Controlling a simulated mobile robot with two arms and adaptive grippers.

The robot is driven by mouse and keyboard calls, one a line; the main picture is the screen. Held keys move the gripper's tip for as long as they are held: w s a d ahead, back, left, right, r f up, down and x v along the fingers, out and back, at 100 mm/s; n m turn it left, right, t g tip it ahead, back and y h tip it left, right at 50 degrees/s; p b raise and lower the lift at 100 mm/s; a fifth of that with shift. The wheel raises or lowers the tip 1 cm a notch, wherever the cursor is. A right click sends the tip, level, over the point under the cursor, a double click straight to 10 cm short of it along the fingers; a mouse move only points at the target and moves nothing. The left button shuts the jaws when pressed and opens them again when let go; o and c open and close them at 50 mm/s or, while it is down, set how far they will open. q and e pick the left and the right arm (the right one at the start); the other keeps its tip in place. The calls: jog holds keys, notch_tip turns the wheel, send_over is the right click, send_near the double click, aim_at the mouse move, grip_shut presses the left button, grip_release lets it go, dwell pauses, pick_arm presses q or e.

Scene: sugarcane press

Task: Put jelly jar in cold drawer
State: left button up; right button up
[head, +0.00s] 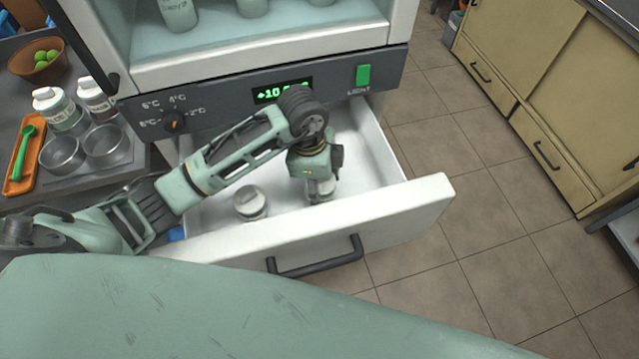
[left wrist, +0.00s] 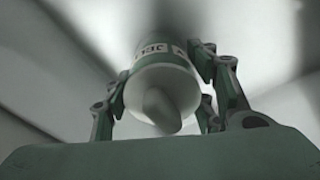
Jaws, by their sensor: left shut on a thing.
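The cold drawer (head: 400,205) is pulled out below the fridge panel, and its white inside shows. My left arm reaches over the drawer, and my left gripper (head: 320,190) points down inside its walls. In the left wrist view, the left gripper (left wrist: 165,95) is shut on the jelly jar (left wrist: 160,75), a pale jar with a green band and partly visible "JE" lettering. In the head view the held jar is mostly hidden by the gripper. I cannot tell whether it touches the drawer floor. My right gripper is not in view.
Another white-lidded jar (head: 250,203) stands in the drawer, left of the gripper. The drawer handle (head: 316,262) is on its front. The fridge panel (head: 220,95) is above. A counter at left holds jars, metal bowls (head: 62,155) and an orange tray (head: 22,165).

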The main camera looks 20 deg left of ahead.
pick_arm(q)
jog(key=o, duration=1.5)
jog(key=shift+f, duration=0.15)
jog(key=shift+o, duration=0.2)
jog(key=r, duration=0.4)
jog(key=a+r, duration=0.1)
jog(key=r, duration=0.7)
jog(key=shift+s+a+r, duration=0.1)
jog(key=shift+a+r, duration=0.05)
jog(key=shift+a, duration=0.05)
